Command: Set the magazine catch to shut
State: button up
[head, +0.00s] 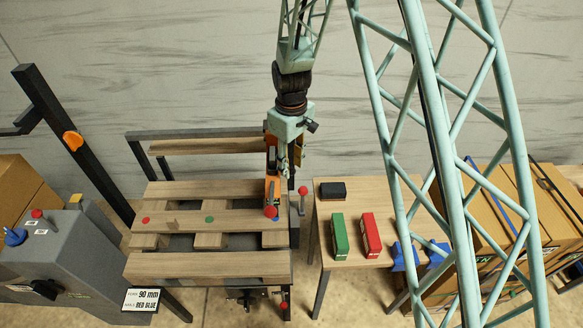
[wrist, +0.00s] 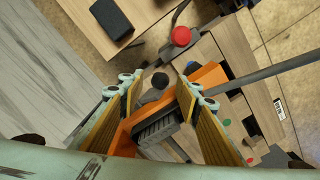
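My gripper (head: 285,165) points down over the right end of the slatted wooden pallet (head: 165,188). In the wrist view, my gripper (wrist: 160,85) has its two yellow-padded fingers wide apart. An orange body (wrist: 207,76) with a dark ribbed block (wrist: 157,131) lies between and below them; its contact with the fingers is unclear. The orange body (head: 271,185) also shows in the head view, partly behind my gripper. A red knob (head: 303,190) stands on a grey post just right of the pallet; it also shows in the wrist view (wrist: 181,36). I cannot tell which part is the magazine catch or its position.
A side table (head: 350,249) at right holds a black box (head: 332,190), a green block (head: 340,236) and a red block (head: 371,235). A grey console (head: 65,262) with knobs stands at left. Cardboard boxes (head: 490,190) stand at far right.

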jog(key=shift+f, duration=0.7)
jog(key=shift+c, duration=0.6)
grip_shut()
